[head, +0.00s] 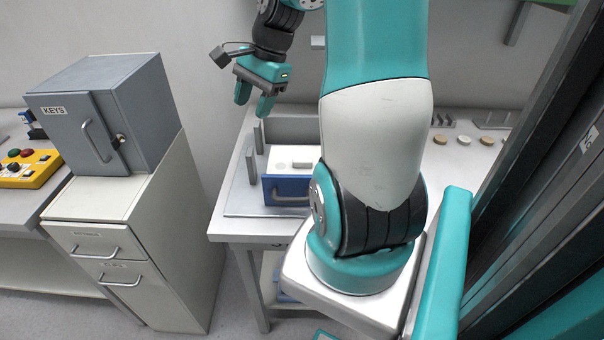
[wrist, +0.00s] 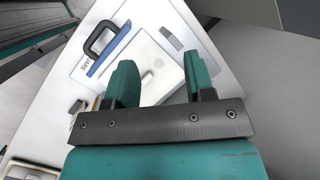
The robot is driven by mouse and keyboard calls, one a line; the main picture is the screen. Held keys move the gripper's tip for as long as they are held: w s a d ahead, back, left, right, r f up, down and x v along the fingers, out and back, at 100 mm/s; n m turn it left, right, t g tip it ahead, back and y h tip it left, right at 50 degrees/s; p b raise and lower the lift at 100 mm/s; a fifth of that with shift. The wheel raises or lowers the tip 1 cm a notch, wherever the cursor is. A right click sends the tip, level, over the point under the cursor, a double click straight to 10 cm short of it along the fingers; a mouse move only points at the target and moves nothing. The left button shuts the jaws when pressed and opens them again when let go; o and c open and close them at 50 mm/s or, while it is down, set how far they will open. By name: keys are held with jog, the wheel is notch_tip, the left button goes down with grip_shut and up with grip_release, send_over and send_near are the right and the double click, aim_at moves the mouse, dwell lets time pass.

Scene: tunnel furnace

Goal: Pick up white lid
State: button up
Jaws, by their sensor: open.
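A white flat piece (head: 290,155), which looks like the white lid, lies on the workbench at centre left in the head view, behind a blue front panel (head: 287,190) with a handle. In the wrist view the white piece (wrist: 160,62) shows beyond and between the fingers, beside the blue panel (wrist: 108,50) and its dark handle (wrist: 99,39). My gripper (head: 254,104) is open and empty, above and behind the lid in the head view. Its two teal fingers (wrist: 158,75) are apart in the wrist view. My arm hides the lid's right side in the head view.
Grey upright posts (head: 252,165) stand left of the lid on the bench. A grey key cabinet (head: 95,110) stands on a drawer unit (head: 120,235) at left. Several small round pieces (head: 464,141) lie on the bench at right. Dark frame posts (head: 545,140) rise at far right.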

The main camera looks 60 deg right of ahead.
jog(key=s+d+f+m, duration=0.2)
jog(key=s+d+m, duration=0.1)
jog(key=d+m, duration=0.15)
jog(key=s+d+f+m, duration=0.2)
jog(key=s+d+m, duration=0.1)
jog(key=d, duration=0.3)
jog(key=m+t+b, duration=0.1)
jog(key=m, duration=0.3)
send_near(303, 160)
jog(key=f, duration=0.1)
jog(key=a+f, duration=0.1)
jog(key=shift+w+a+f+h+p, duration=0.25)
jog(key=shift+w+f+h+p, duration=0.1)
jog(key=shift+w+f+h, duration=0.05)
jog(key=shift+p+x, duration=0.7)
jog(key=shift+x, duration=2.35)
jog(key=shift+w+d, duration=0.1)
jog(key=shift+d, duration=0.05)
jog(key=shift+c, duration=0.5)
grip_shut()
